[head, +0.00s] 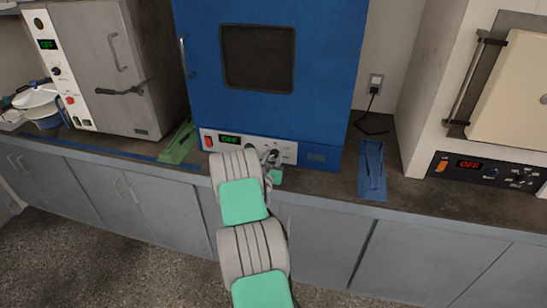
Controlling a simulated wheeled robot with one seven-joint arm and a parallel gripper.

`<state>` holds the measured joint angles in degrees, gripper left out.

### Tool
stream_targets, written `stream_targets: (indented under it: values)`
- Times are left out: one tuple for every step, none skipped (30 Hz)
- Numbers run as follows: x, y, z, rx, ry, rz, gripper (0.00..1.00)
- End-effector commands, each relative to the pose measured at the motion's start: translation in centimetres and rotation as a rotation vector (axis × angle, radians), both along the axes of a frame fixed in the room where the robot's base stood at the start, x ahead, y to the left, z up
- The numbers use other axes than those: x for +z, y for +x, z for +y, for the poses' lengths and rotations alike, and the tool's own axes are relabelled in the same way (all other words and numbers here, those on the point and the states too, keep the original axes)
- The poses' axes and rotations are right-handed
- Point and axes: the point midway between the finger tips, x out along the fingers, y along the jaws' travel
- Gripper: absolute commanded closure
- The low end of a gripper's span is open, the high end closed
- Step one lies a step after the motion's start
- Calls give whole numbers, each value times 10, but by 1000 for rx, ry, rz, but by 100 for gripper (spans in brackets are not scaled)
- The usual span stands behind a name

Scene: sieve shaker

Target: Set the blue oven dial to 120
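The blue oven (213,105) stands on the counter in the middle of the head view, with a dark window in its door. Its pale control panel (209,133) runs along the bottom front. The panel has a red switch (208,142) at the left and a small display (230,139) with green characters that seem to read OFF. My gripper (272,157) is at the right part of this panel, very close to it or touching it. My arm and gripper cover part of the panel, and I cannot make out the dial or its setting. The gripper's fingers are too small to judge.
A grey oven (158,70) with a front handle stands at the left. A cream-doored oven (519,78) with a red OFF display stands at the right. A green object (178,142) and a blue one (372,170) lie on the counter beside the blue oven.

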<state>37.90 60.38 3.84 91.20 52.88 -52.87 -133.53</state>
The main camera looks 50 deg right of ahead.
Motion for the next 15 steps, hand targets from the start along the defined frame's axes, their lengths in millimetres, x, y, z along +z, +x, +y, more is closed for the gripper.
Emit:
stream_targets:
  values:
    - [0,0,0,0,0,0,71]
    - [0,0,0,-1,0,0,73]
    - [0,0,0,-1,0,0,77]
    - [0,0,0,-1,0,0,79]
    - [0,0,0,-1,0,0,82]
    - [0,0,0,-1,0,0,85]
    - [0,0,0,-1,0,0,87]
    - [0,0,0,-1,1,0,90]
    - [0,0,0,-1,1,0,93]
    - [0,0,0,-1,1,0,96]
    - [0,-1,0,-1,1,0,98]
    - [0,-1,0,-1,1,0,100]
    - [0,-1,0,-1,1,0,100]
    - [0,-1,0,-1,1,0,100]
    - [0,-1,0,-1,1,0,100]
